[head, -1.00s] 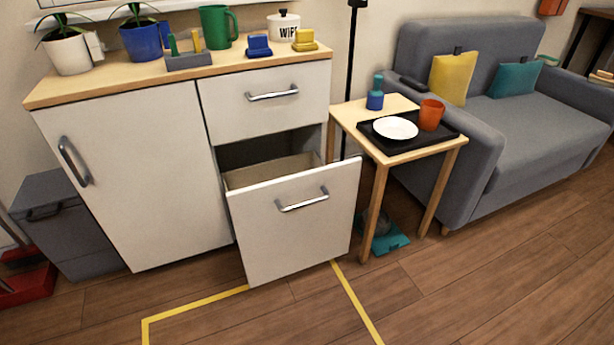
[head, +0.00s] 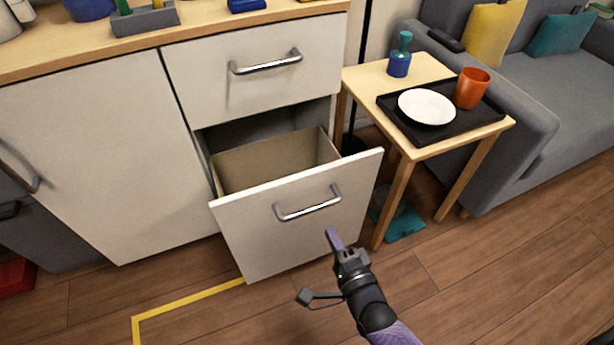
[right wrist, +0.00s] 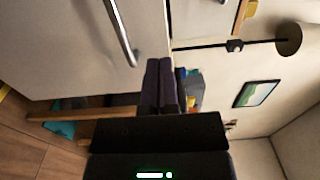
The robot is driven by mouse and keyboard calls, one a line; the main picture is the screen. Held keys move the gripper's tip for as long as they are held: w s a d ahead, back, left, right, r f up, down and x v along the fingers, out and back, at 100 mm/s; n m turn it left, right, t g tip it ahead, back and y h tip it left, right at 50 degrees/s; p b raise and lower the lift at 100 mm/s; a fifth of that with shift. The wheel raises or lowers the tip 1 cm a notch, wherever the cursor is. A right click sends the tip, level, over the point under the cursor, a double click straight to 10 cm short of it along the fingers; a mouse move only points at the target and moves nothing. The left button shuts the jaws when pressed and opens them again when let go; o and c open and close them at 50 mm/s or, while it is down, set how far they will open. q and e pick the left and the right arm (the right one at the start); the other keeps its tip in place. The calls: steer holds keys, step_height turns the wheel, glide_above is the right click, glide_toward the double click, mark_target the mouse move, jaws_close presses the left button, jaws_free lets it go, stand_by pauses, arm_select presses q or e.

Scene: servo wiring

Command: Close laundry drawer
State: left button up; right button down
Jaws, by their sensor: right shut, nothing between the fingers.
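The laundry drawer (head: 315,232) is the lower white drawer of the cabinet. It stands pulled out, and its beige inside (head: 275,162) shows empty where I can see it. Its metal handle (head: 308,204) is on the front panel. My right gripper (head: 331,236) is shut and empty, in front of the drawer panel, just below and right of the handle. I cannot tell if it touches the panel. In the right wrist view, the shut fingers (right wrist: 160,85) are beside a white front with a metal handle (right wrist: 121,32). My left gripper is not in view.
The upper drawer (head: 255,75) is shut. A side table (head: 360,75) with a black tray (head: 443,133), white plate (head: 427,107), orange cup (head: 471,88) and blue bottle (head: 400,57) stands close to the drawer's right. Yellow tape (head: 185,303) marks the floor in front.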

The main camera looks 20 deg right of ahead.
mark_target(302, 180)
steer(key=w+b, duration=0.2)
steer(key=w, duration=0.2)
steer(key=w+b, duration=0.2)
steer(key=w, duration=0.2)
steer(key=w+b, duration=0.2)
steer(key=w, duration=0.2)
steer(key=shift+w+a+f, duration=0.15)
steer(key=shift+a+f, duration=0.05)
steer(key=shift+f, duration=0.1)
steer(key=shift+w+r, duration=0.15)
steer(key=shift+w, duration=0.25)
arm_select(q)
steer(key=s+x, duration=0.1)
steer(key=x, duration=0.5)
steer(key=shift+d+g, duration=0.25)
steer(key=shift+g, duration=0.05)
arm_select(e)
steer(key=shift+r, duration=0.1)
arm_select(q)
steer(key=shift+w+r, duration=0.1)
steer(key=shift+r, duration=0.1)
